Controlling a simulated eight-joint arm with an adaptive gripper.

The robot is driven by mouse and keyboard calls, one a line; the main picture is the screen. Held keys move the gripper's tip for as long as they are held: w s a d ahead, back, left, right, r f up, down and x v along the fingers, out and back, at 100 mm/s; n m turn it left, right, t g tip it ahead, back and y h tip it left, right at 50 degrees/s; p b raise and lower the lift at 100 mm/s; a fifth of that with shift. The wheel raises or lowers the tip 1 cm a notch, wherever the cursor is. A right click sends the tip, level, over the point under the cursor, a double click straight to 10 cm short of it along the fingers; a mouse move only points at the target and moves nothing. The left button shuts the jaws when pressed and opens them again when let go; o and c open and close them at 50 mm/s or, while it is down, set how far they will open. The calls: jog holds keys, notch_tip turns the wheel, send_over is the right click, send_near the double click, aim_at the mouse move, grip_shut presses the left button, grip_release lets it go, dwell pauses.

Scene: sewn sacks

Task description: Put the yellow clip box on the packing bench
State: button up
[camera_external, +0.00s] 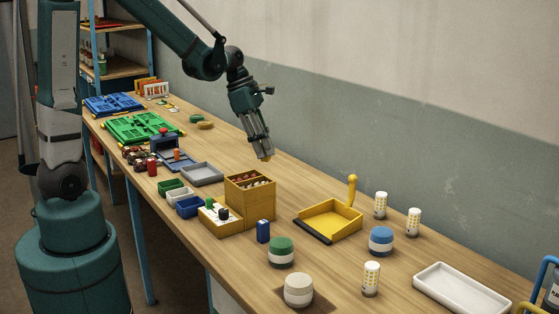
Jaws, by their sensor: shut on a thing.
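My gripper (263,150) is above the middle of the long wooden bench (335,180), pointing down. It is shut on a small yellow thing, which I take to be the yellow clip box (267,158); only a small part shows below the fingertips. The held thing appears to be clear of the bench top. The bench is the only surface in view that fits the packing bench.
A yellow divided box (252,205) stands below my gripper. A yellow dustpan (333,218) lies to its right. Small bins, including a grey tray (202,174), are at left. Several jars and a white tray (460,290) are at front right. Bare wood lies along the wall.

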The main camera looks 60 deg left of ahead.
jog(key=s+a+n+t+y+b, duration=0.1)
jog(key=s+a+n, duration=0.2)
jog(key=s+a, duration=0.55)
jog(key=s+a+n+y, duration=0.1)
jog(key=s+a+n, duration=0.2)
jog(key=a, duration=1.1)
jog(key=s+a+f+n+y+b, duration=0.1)
jog(key=s+a+n, duration=0.3)
jog(key=s+a, duration=0.85)
jog(key=shift+t, duration=0.3)
jog(key=shift+d+f, duration=0.15)
jog(key=shift+f, duration=1.15)
jog(key=shift+d+f, duration=0.1)
jog(key=shift+f, duration=1.15)
jog(key=shift+f, duration=0.1)
jog(key=shift+f+b, duration=0.5)
jog(key=shift+f, duration=2.3)
jog(key=shift+f, duration=0.15)
jog(key=shift+f+b, duration=0.4)
jog(key=shift+f, duration=1.55)
